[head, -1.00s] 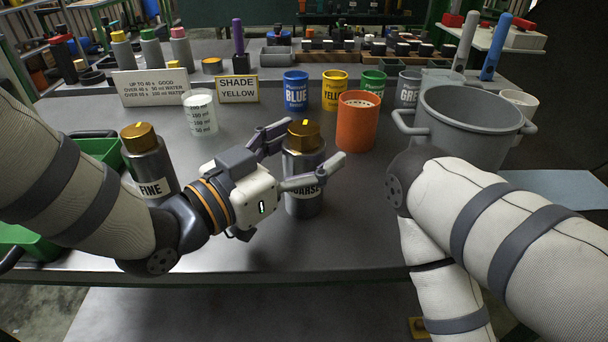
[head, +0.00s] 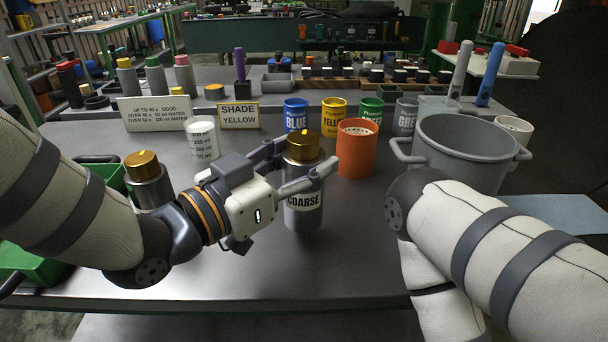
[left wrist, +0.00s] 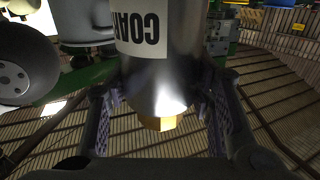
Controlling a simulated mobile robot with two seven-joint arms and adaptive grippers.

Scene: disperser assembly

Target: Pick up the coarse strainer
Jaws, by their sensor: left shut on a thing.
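The coarse strainer is a grey metal cylinder (head: 303,217) with a gold cap and a COARSE label, upright near the middle of the head view. My left gripper (head: 306,160) is shut on it, one finger on each side just below the cap. In the left wrist view the strainer (left wrist: 163,65) stands between the two fingers (left wrist: 160,108), label upside down and gold cap low in the picture. It looks slightly raised; a gap under its base is hard to judge. My right arm shows, but its gripper does not.
A second gold-capped cylinder (head: 148,188) stands left behind my left wrist. An orange perforated cup (head: 357,150) is close to the right of the strainer. A large grey pot (head: 465,160) stands at right. Paint cans (head: 296,116) and a measuring cup (head: 202,139) are behind. The front tabletop is clear.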

